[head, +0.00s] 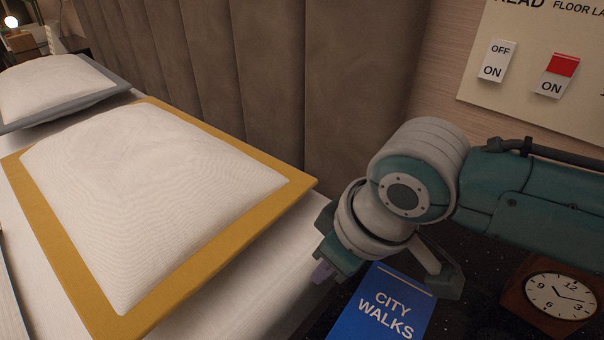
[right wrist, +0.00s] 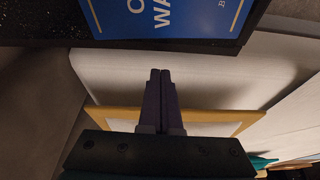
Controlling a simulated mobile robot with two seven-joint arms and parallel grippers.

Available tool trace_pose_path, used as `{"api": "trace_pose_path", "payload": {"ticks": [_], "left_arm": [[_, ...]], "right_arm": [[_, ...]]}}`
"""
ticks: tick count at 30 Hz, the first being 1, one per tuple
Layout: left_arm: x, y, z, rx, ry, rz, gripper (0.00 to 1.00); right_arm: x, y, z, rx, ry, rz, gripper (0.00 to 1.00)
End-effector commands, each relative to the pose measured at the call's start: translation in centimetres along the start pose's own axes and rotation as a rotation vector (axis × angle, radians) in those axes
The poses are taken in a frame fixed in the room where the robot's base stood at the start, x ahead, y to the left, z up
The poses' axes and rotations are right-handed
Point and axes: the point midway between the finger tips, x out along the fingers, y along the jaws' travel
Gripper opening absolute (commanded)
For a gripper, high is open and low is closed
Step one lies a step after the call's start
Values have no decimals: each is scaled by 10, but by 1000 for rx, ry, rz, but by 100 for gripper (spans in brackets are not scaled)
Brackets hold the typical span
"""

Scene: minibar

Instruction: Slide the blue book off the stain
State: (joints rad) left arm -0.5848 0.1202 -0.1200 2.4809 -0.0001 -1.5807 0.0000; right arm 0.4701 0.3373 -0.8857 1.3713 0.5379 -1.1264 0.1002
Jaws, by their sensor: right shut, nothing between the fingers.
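The blue book (head: 382,308), titled "CITY WALKS", lies flat on a dark speckled bedside top (head: 470,272) at the lower right of the head view. Part of it also shows at the top of the right wrist view (right wrist: 185,14). My right gripper (head: 322,272) is at the book's left side in the head view, over the gap toward the bed. In the right wrist view its fingers (right wrist: 161,75) are together and empty, with the book apart beyond their tips. No stain is visible. My left gripper is not in view.
A wooden clock (head: 558,295) stands right of the book. The bed with a yellow-edged white pillow (head: 150,190) fills the left. A tufted headboard (head: 350,80) rises behind. A wall panel with switches (head: 552,75) is at the upper right.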

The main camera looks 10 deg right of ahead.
Motion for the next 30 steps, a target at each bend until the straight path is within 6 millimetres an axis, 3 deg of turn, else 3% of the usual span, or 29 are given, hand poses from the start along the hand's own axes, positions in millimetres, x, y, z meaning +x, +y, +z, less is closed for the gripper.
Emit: {"api": "trace_pose_path", "payload": {"ticks": [2,4,11,24,30], "left_arm": [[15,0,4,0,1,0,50],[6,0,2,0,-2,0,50],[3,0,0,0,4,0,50],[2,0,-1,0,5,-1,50],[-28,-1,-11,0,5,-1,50]], "right_arm": [[20,0,1,-1,0,0,0],[8,1,12,-1,-2,1,0],[0,0,34,-1,0,1,0],[-2,0,38,-1,1,0,0],[-17,0,60,3,-7,-1,0]]}}
